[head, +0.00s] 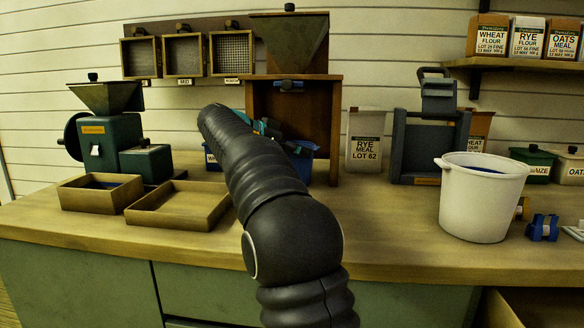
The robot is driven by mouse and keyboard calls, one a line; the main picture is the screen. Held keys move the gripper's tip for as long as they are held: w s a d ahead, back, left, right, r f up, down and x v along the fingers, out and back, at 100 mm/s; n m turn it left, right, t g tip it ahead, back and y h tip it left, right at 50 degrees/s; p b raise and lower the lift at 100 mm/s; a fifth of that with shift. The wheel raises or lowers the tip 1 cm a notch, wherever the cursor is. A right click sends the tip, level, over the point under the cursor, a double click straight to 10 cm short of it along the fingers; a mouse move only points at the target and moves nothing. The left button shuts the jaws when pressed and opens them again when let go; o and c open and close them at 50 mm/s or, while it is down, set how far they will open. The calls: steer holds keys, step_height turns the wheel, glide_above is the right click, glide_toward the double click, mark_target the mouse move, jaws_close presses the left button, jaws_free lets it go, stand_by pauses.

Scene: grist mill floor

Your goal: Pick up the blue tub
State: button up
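A blue tub (304,166) shows in part just right of my arm, on the bench at the foot of a wooden stand. Another blue patch with a white label (210,158) shows left of my arm. I cannot tell whether both belong to one tub, because my arm hides the middle. My gripper (275,132) is mostly hidden behind my arm. Only dark and teal bits of it seem to show above the blue tub. I cannot see its fingertips clearly, nor whether it touches the tub.
The wooden stand (337,110) carries a hopper behind the tub. Two shallow wooden trays (180,218) lie front left, beside a green mill (122,132). A rye meal bag (364,150), a dark frame (398,150) and a white bucket (470,212) stand right. Bench front centre-right is clear.

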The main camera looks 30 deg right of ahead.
steer(key=shift+d, duration=0.1)
jaws_close()
steer(key=shift+r, duration=0.1)
stand_by(0.4)
